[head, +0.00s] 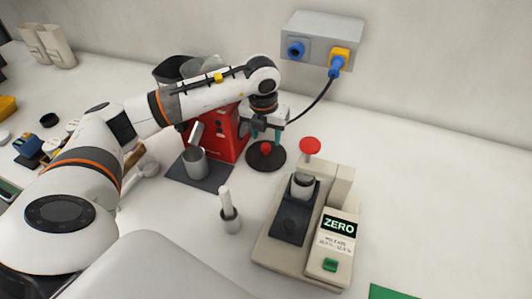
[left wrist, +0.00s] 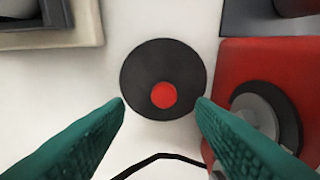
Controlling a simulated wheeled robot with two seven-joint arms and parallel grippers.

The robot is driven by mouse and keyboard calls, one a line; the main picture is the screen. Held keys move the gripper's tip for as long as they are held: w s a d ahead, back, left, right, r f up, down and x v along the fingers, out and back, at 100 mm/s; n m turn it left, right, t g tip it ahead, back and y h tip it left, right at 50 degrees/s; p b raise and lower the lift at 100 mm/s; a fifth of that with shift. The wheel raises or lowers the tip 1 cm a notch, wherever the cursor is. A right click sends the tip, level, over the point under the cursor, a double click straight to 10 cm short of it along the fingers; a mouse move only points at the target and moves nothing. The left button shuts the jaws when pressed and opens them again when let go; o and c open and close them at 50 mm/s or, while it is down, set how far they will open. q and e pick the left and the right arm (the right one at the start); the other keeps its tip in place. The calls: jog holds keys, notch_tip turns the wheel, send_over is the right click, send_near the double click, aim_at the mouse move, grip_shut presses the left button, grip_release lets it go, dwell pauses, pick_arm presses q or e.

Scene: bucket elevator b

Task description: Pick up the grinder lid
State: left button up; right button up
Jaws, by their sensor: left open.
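The grinder lid is a black disc with a red knob; I take it to be the lid (head: 265,157) lying flat on the white table, just right of the red grinder (head: 232,140). In the left wrist view the lid (left wrist: 140,75) sits centred ahead of the fingers, its red knob slightly below the disc's middle. My left gripper (head: 267,135) points down above the lid, open and empty. In the left wrist view its teal fingertips (left wrist: 161,102) stand apart on either side of the lid's lower part. My right gripper is not in view.
A beige device with a ZERO display (head: 338,226) and red knob stands at front right. A metal cup (head: 195,163) is on a dark mat left of the lid. A small pot with a white handle (head: 230,215) stands in front. A wall box with a black cable is behind.

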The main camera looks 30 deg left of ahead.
aim_at(266, 146)
pick_arm(q)
jog(key=shift+w+a+f+p, duration=0.15)
jog(key=shift+f+p, duration=0.1)
jog(key=shift+f, duration=0.5)
jog(key=shift+w+a+f+p, duration=0.1)
jog(key=shift+f+p, duration=0.1)
jog(key=shift+f, duration=0.55)
jog(key=shift+w+a+f+p, duration=0.15)
jog(key=shift+f+p, duration=0.1)
jog(key=shift+f, duration=0.5)
jog(key=shift+d, duration=0.1)
grip_shut()
